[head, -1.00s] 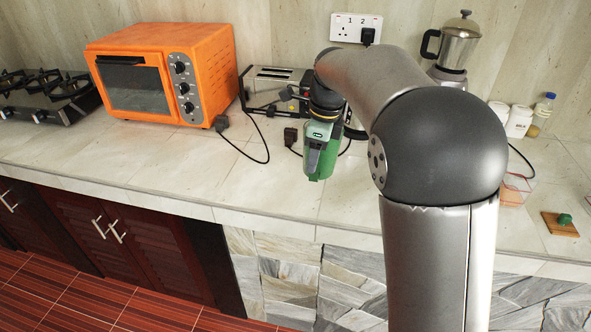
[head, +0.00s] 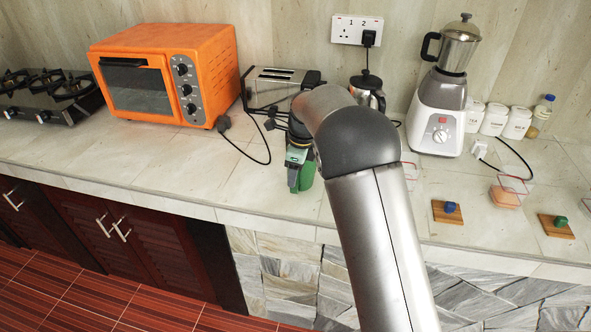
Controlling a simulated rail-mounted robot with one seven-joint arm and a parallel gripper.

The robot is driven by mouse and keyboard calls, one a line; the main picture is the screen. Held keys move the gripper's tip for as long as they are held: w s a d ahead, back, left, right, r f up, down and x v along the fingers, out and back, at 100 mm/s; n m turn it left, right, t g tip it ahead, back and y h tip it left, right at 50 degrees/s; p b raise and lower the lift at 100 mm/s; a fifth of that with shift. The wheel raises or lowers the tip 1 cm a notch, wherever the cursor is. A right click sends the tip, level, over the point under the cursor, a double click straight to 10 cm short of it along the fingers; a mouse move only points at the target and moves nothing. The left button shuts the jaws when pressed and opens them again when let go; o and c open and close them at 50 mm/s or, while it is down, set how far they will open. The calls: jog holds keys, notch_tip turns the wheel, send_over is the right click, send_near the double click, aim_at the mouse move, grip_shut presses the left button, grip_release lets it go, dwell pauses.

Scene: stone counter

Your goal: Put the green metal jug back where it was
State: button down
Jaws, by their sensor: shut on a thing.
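The green metal jug (head: 307,183) is at the end of my arm, above or on the counter in front of the toaster. It is mostly hidden behind my gripper and wrist. My gripper (head: 294,182) points down and is shut on the jug. Whether the jug's base touches the counter cannot be told from this view.
An orange oven (head: 170,75) and a toaster (head: 274,86) stand behind, with black cords on the counter. A metal kettle (head: 367,90), a blender (head: 440,105) and white canisters (head: 494,119) are to the right. Wooden boards (head: 446,212) lie near the front right edge.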

jog(key=c, duration=0.6)
grip_release()
jog(key=shift+f, duration=0.1)
notch_tip(320, 180, up, 12)
jog(key=d, duration=0.1)
jog(key=shift+s+d+b, duration=0.2)
jog(key=shift+d+b, duration=0.15)
jog(key=s+d+n, duration=0.9)
jog(key=s+d, duration=0.4)
jog(key=s, duration=0.3)
jog(key=s+d+f+n, duration=0.1)
jog(key=s+f+n, duration=0.1)
jog(key=s, duration=0.4)
jog(key=s+d+f+n+h, duration=0.1)
jog(key=s+d+f+n, duration=0.1)
jog(key=s+n, duration=0.3)
jog(key=s+d+f+n, duration=0.2)
jog(key=s+f+n, duration=0.1)
jog(key=s, duration=0.6)
jog(key=shift+s+d+n, duration=0.15)
jog(key=shift+d+n, duration=0.1)
jog(key=shift+n, duration=0.35)
